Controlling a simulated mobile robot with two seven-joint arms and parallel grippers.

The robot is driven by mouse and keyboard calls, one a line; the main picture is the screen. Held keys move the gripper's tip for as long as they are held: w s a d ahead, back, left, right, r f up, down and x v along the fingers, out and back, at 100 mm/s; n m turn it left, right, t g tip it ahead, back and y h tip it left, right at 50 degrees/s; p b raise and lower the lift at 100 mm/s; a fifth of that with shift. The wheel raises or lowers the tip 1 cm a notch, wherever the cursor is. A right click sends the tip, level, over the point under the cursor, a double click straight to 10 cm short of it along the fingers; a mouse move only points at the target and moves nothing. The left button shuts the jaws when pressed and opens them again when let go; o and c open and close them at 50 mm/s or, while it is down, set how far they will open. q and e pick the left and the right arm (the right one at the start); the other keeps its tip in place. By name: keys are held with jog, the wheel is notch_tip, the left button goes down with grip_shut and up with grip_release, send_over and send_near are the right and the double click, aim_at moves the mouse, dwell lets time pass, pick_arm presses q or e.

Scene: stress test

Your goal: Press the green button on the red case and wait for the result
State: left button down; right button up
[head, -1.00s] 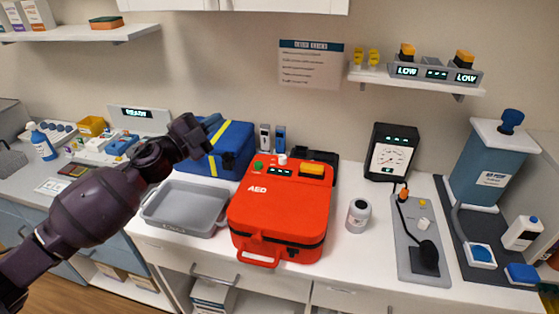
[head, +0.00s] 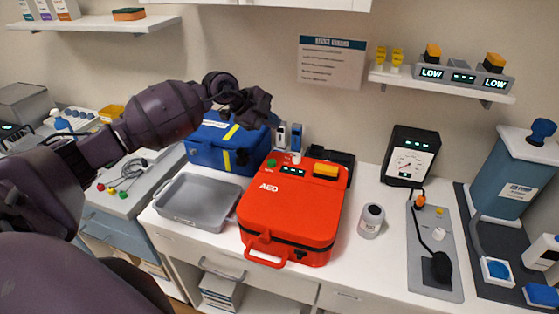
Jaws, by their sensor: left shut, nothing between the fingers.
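The red case (head: 283,222) marked AED stands on the white counter in the middle of the head view. Its green button (head: 271,163) is at the back left of its top, beside a small lit display (head: 292,171) and a yellow-orange block (head: 326,170). My left gripper (head: 272,118) is shut and empty. It appears above and behind the green button in the picture, in front of the blue bag; its height over the case is hard to judge. My right gripper is not in view.
A grey tray (head: 197,203) lies left of the case, and a blue bag (head: 207,147) with a yellow stripe stands behind it. Bare counter lies between case and bottle.

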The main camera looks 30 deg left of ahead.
pick_arm(q)
jog(key=shift+s+a+f+n, duration=0.1)
jog(key=shift+s+f+n, duration=0.15)
jog(key=shift+n, duration=0.45)
jog(key=shift+f, duration=0.1)
jog(key=b, duration=0.6)
send_over(271, 162)
notch_tip(271, 162, down, 6)
jog(key=shift+f, duration=1.25)
